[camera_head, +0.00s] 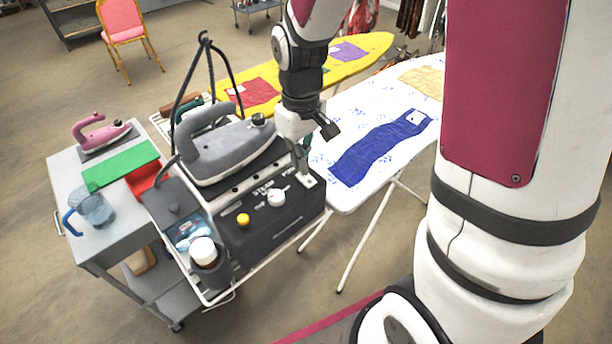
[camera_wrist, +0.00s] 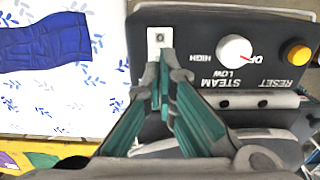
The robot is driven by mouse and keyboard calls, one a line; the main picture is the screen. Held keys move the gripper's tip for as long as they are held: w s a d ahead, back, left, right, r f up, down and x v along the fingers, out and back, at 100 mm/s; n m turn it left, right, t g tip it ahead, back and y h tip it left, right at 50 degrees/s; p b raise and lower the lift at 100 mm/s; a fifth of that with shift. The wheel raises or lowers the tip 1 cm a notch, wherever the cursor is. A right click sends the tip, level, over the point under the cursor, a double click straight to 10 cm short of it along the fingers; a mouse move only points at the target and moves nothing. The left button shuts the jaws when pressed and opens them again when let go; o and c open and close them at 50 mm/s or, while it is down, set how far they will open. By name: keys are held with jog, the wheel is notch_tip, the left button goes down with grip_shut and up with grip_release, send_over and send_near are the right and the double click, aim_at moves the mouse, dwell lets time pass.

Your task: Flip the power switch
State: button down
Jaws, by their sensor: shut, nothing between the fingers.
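The power switch seems to be the small white plate (camera_wrist: 159,36) with dark marks on the dark control panel (camera_wrist: 205,50), left of the white steam knob (camera_wrist: 235,49) in the wrist view. In the head view the panel (camera_head: 245,258) is the front of the steam iron station, and the plate (camera_head: 309,180) is partly covered by my gripper. My gripper (camera_wrist: 164,64) is shut and empty, its green-sided fingers meeting at the plate's lower edge in the wrist view. I cannot tell whether the tips touch the plate. The switch's position is too small to read.
A yellow reset button (camera_head: 243,220) sits beside the steam knob (camera_head: 277,197). A large grey iron (camera_head: 225,150) rests on the station. An ironing board with blue cloth (camera_head: 380,147) stands to the right, and a grey cart (camera_head: 62,185) to the left.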

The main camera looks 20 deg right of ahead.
aim_at(302, 175)
jog(key=shift+f+b, duration=0.4)
jog(key=shift+f, duration=0.75)
dwell(0.8)
jog(key=shift+r+p, duration=1.95)
jog(key=shift+r, duration=1.6)
jog(key=shift+r, duration=0.3)
jog(key=s+r+m+t, duration=0.3)
jog(key=s+r+t, duration=0.2)
jog(key=s+r, duration=1.2)
jog(key=shift+s+r+m+t, duration=0.15)
jog(key=shift+s+m+t, duration=0.15)
jog(key=shift+s, duration=0.25)
